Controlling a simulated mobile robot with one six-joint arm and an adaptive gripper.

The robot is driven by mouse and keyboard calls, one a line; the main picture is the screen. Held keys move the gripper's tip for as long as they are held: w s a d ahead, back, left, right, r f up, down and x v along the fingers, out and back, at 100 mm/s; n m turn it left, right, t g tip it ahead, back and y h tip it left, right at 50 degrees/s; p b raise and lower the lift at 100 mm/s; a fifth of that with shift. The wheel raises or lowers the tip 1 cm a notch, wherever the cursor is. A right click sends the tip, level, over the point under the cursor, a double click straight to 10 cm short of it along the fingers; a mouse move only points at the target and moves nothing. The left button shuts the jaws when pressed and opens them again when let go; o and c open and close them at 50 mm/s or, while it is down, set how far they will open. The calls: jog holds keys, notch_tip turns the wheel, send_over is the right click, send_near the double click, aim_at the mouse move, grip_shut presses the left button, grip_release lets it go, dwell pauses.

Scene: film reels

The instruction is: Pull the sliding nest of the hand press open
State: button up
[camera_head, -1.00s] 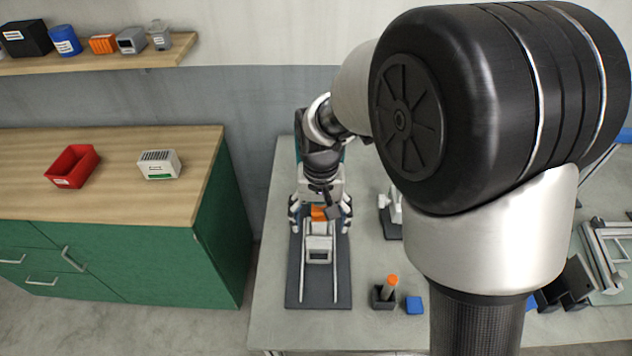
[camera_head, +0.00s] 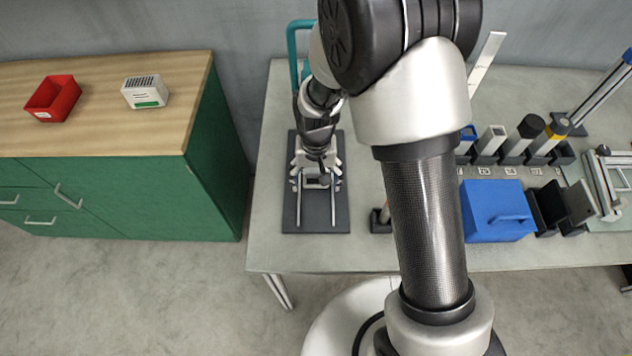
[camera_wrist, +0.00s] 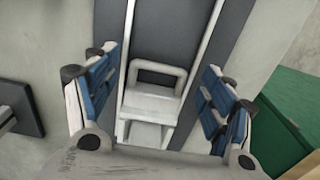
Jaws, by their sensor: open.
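The hand press has a teal frame (camera_head: 293,62) and a dark base plate (camera_head: 291,222) with two light rails. Its sliding nest, a pale block with a loop handle (camera_wrist: 158,70), sits between the rails in the wrist view. In the head view the nest is largely hidden by my gripper. My gripper (camera_head: 316,178) is open, pointing down over the nest. In the wrist view its blue-padded fingers (camera_wrist: 160,78) stand on either side of the handle with a gap on each side, not touching it. I cannot tell the fingertips' height against the handle.
A green cabinet (camera_head: 215,190) stands left, with a red bin (camera_head: 53,98) and a white box (camera_head: 146,91) on top. A blue box (camera_head: 495,212) and several holders stand right on the grey table (camera_head: 350,255). My arm hides part of the table.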

jog(key=shift+f, duration=0.5)
jog(key=c, duration=1.5)
